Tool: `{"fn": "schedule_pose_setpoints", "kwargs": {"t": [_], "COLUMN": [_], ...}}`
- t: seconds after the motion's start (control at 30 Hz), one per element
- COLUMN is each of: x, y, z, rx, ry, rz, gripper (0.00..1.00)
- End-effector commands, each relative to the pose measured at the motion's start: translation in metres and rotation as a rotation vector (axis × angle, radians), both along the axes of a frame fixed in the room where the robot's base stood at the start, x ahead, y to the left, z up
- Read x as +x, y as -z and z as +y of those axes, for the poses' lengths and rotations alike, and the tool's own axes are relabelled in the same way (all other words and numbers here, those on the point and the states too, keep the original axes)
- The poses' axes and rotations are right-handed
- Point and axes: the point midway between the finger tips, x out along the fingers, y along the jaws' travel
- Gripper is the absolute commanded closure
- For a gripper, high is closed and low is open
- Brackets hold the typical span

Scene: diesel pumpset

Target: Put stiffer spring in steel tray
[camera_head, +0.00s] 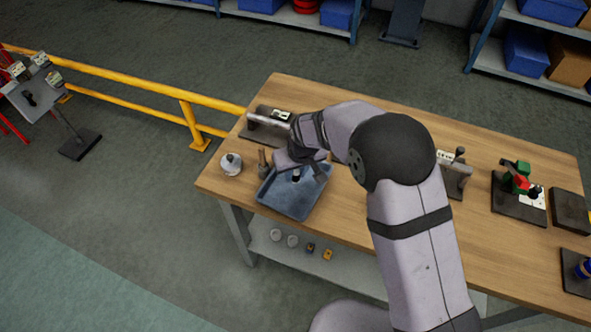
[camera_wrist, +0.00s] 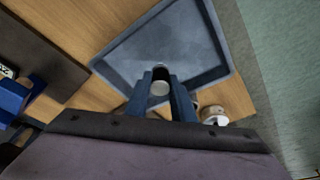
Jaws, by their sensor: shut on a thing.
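The steel tray (camera_head: 285,203) is a blue-grey shallow tray at the table's front left edge. It also shows in the wrist view (camera_wrist: 205,50), with its floor bare beyond my fingers. My gripper (camera_wrist: 161,95) is over the tray and shut on a small dark cylinder with a pale round end, which I take to be the stiffer spring (camera_wrist: 160,87). Its coils cannot be made out. In the head view a small dark shape (camera_head: 296,177) shows against the tray below my gripper. I cannot tell whether the spring touches the tray floor.
A white and grey rounded part (camera_head: 231,163) and a wooden-handled item (camera_head: 263,161) stand close left of the tray. A dark-based fixture (camera_head: 266,127) stands behind. Other fixtures, one green and red (camera_head: 520,180), stand at the right. A yellow rail (camera_head: 140,78) runs left of the table.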

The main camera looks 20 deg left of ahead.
Motion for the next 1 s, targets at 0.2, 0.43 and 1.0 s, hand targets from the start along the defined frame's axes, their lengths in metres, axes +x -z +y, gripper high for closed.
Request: {"fn": "schedule_pose_setpoints", "kwargs": {"t": [0.2,0.43,1.0], "x": [0.0,0.0,0.0], "y": [0.023,0.031,0.031], "z": [0.0,0.0,0.0], "rx": [0.001,0.001,0.001], "ry": [0.0,0.0,0.0], "rz": [-0.001,-0.001,-0.001], "gripper": [1.0,1.0,1.0]}}
